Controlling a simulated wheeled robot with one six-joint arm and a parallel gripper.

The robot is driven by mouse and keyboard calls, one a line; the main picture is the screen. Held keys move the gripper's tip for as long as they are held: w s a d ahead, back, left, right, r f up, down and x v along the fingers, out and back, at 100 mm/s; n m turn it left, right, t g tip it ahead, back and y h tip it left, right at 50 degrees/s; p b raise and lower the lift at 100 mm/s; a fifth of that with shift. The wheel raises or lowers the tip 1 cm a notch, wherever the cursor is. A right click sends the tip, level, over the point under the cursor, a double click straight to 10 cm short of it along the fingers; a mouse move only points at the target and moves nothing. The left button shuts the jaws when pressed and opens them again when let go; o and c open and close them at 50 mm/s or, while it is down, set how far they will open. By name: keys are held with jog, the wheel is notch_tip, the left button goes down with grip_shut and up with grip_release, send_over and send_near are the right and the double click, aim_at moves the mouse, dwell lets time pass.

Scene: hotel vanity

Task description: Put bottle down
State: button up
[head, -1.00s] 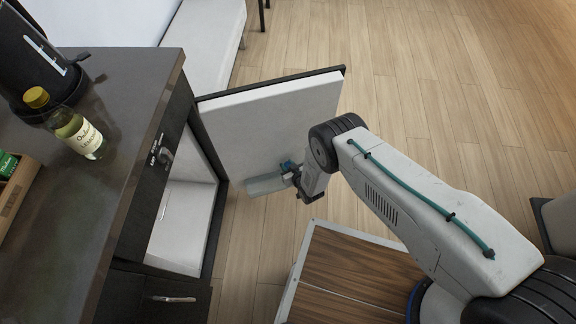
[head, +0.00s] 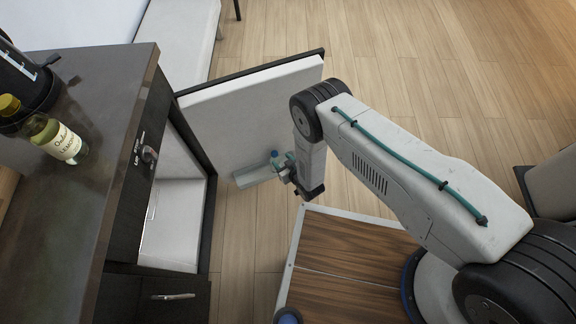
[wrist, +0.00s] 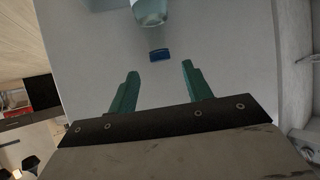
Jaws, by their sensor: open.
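A bottle with a gold cap and pale label (head: 58,138) is on the dark countertop at left in the head view. My gripper (head: 280,165) is low beside the open white cabinet door, well right of that bottle. A small blue cap-like part shows at the gripper, next to a translucent tray-like piece (head: 246,178) by the door. In the wrist view my teal fingers (wrist: 159,70) are apart with nothing between them.
The countertop (head: 65,235) is mostly bare, with a black appliance (head: 22,85) at its far left. The door (head: 240,110) stands open from the black cabinet, whose white interior (head: 172,230) looks empty. A drawer handle (head: 172,296) sits below. Wooden floor lies open beyond.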

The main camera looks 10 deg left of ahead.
jog(key=v, duration=0.5)
